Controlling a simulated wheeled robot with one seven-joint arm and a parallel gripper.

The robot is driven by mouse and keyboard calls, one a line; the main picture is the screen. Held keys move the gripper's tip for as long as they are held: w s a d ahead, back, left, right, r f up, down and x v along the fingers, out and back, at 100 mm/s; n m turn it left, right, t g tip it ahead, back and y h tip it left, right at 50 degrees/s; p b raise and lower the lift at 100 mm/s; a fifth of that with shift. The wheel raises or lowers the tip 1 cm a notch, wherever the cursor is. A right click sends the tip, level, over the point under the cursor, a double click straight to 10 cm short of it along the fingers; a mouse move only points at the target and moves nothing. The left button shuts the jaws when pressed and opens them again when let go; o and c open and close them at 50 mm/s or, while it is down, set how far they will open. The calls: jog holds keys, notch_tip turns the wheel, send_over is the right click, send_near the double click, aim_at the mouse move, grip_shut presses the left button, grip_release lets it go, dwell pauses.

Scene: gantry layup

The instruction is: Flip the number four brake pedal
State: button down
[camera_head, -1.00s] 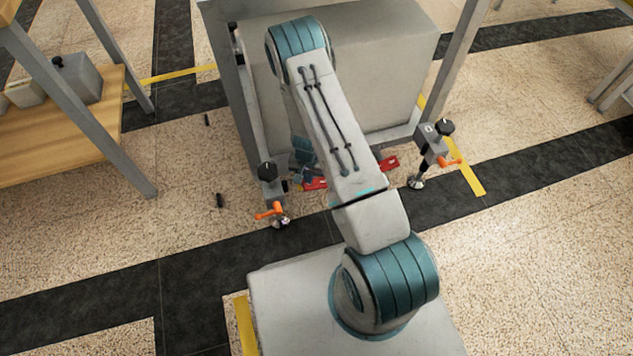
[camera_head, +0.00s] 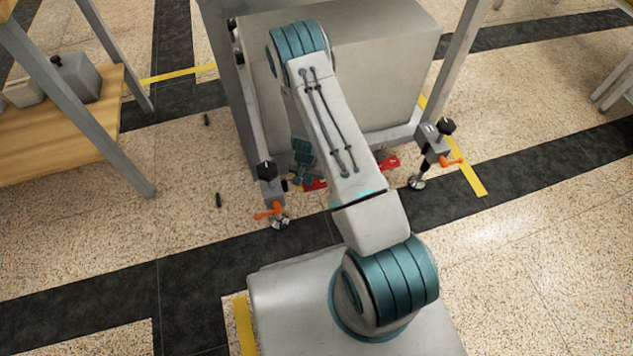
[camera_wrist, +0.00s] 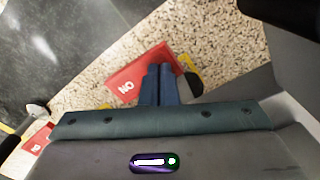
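Red pedals show low at the base of the grey gantry stand; one (camera_head: 315,184) is left of my arm and another (camera_head: 390,163) is right of it. In the wrist view a red pedal (camera_wrist: 138,68) with white letters reading "NO" lies right at my fingertips; another red pedal (camera_wrist: 38,138) is at lower left. My gripper (camera_wrist: 159,70) has its two blue fingers side by side, shut, with nothing seen between them. I cannot tell whether they touch the pedal. No number four is readable. My arm hides part of this area in the head view.
Casters with black knobs and orange levers stand at left (camera_head: 270,210) and right (camera_head: 450,161). A large grey block (camera_head: 370,60) rises behind my arm. A wooden bench (camera_head: 60,135) is at left.

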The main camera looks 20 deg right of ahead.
jog(key=shift+d+f, duration=0.1)
jog(key=shift+f, duration=0.15)
jog(key=shift+r+p, duration=2.35)
jog(key=shift+r, duration=1.25)
